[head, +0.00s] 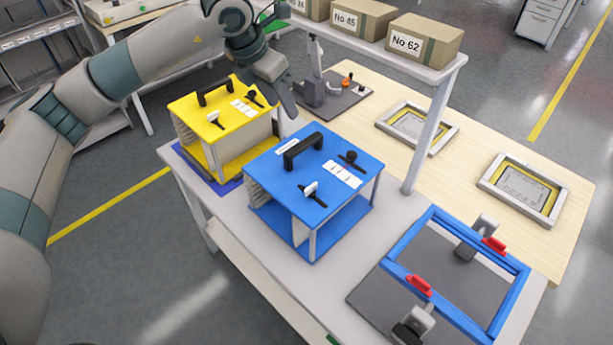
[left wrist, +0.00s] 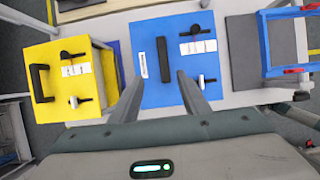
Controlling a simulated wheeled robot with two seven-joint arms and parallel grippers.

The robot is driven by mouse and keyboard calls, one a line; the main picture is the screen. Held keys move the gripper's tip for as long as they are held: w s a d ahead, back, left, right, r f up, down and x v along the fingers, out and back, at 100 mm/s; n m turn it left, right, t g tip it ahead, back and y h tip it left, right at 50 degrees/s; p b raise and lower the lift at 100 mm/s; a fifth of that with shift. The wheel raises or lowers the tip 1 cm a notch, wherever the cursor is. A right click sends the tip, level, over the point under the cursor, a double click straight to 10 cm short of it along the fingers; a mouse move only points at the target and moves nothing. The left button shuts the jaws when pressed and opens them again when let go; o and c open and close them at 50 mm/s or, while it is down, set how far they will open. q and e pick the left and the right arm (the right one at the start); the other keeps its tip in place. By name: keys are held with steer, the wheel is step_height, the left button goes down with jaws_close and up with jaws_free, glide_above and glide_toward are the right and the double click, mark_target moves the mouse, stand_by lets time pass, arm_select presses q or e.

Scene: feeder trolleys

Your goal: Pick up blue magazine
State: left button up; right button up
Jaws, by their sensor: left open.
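The blue magazine (head: 318,170) stands upright on the grey table, with a black handle (head: 302,150), white labels and black latches on its top. My left gripper (head: 288,103) is open and empty, above and behind the blue magazine in the head view, near the gap beside the yellow magazine (head: 228,112). In the left wrist view the blue magazine (left wrist: 150,35) lies below and ahead of the open fingers (left wrist: 160,92), with its handle (left wrist: 163,60) roughly between their lines. The fingers appear apart from the handle. My right gripper is not in view.
A blue frame (head: 405,240) with red clamps stands on a dark plate at the table's right. A shelf (head: 400,62) with cardboard boxes (head: 424,40) crosses behind, its post (head: 428,135) right of the blue magazine. Two framed trays (head: 418,127) lie on the wooden table.

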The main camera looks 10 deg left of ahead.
mark_target(303, 143)
arm_select(q)
steer(key=b+x, duration=0.2)
steer(key=x, duration=1)
steer(key=shift+f, duration=0.25)
steer(key=shift+s, duration=0.1)
steer(key=shift+d+f, duration=0.2)
steer(key=shift+f, duration=0.25)
steer(key=b+x, duration=0.1)
steer(key=x, duration=0.3)
steer(key=shift+s+d+f, duration=0.1)
steer(key=shift+d+f, duration=0.05)
steer(key=shift+c, duration=0.7)
